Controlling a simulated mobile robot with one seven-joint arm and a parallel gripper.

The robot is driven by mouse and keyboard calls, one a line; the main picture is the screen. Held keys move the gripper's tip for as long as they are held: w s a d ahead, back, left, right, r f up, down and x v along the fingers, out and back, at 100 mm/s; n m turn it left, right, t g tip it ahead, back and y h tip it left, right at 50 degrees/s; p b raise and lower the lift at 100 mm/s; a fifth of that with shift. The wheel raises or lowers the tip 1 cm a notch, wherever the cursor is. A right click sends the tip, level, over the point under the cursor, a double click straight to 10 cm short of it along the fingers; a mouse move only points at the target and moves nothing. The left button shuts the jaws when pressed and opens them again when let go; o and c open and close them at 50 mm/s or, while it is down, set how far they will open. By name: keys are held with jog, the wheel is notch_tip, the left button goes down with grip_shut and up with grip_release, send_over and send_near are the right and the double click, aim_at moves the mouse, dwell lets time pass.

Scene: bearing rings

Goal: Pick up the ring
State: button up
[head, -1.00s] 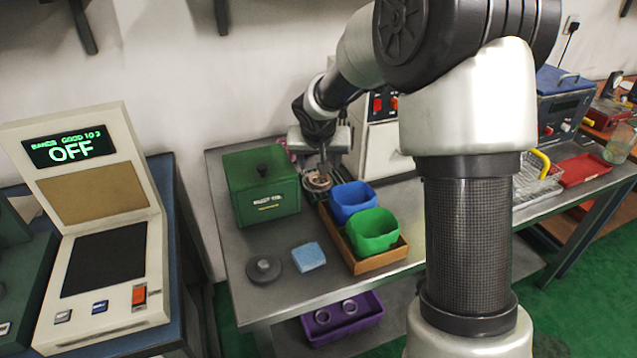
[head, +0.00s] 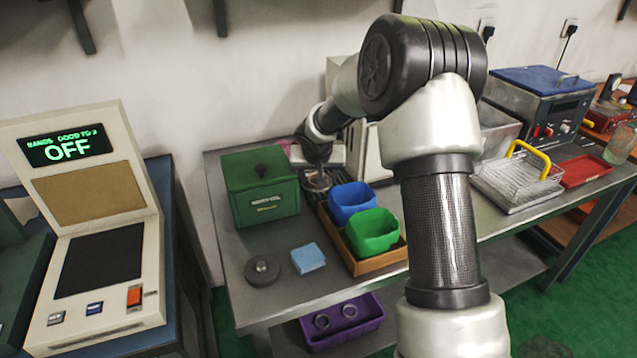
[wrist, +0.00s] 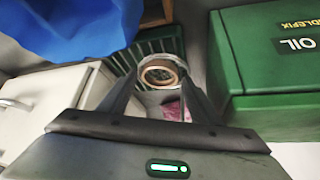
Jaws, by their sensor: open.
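A pale, tan-lined ring (wrist: 160,73) shows in the wrist view at a dark green slatted basket (wrist: 172,42). My gripper (wrist: 161,80) is open, with one dark finger on each side of the ring in that view. I cannot tell whether the fingers touch it or how high they are above it. In the head view my gripper (head: 318,170) points down just above the ring (head: 317,183), behind the blue bin and beside the green box; the fingers are hard to make out there.
A green lidded oil box (head: 262,190) stands close on the left. A blue bin (head: 352,202) and a green bin (head: 374,232) sit in a wooden tray (head: 385,265). A blue sponge (head: 308,258) and dark disc (head: 262,270) lie in front. A purple bin (head: 345,325) below holds rings.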

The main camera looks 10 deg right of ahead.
jog(key=shift+s+f, duration=0.3)
jog(key=shift+f, duration=0.3)
jog(key=c, duration=0.8)
jog(key=shift+a, duration=0.1)
notch_tip(320, 180, up, 11)
jog(key=p, duration=0.2)
jog(key=shift+w+f+p, duration=0.2)
jog(key=shift+w+p, duration=0.05)
jog(key=shift+p, duration=0.15)
